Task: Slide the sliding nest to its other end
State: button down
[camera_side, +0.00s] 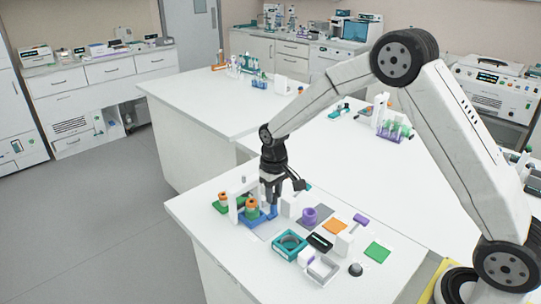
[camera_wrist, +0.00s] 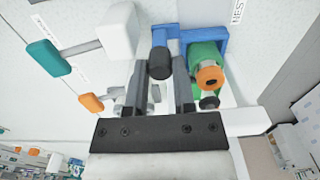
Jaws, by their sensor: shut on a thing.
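The sliding nest (camera_side: 253,222) is a blue piece near the left corner of the front bench in the side view. In the wrist view it is a blue frame (camera_wrist: 218,37) at top centre, beside a partly visible "NEST" label. A green tube with an orange top (camera_wrist: 209,76) stands in it and also shows in the side view (camera_side: 251,206). My gripper (camera_side: 272,204) reaches down at the nest's right side.
A white upright frame (camera_side: 233,212) and another green-and-orange piece (camera_side: 222,202) stand close on the left. A purple piece (camera_side: 309,216), a teal box (camera_side: 289,244) and a white open box (camera_side: 322,269) lie to the right. The bench's left edge is near.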

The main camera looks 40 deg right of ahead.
jog(key=shift+w, duration=1.3)
jog(key=c, duration=0.7)
grip_release()
jog(key=shift+r, duration=0.1)
jog(key=shift+r, duration=2.45)
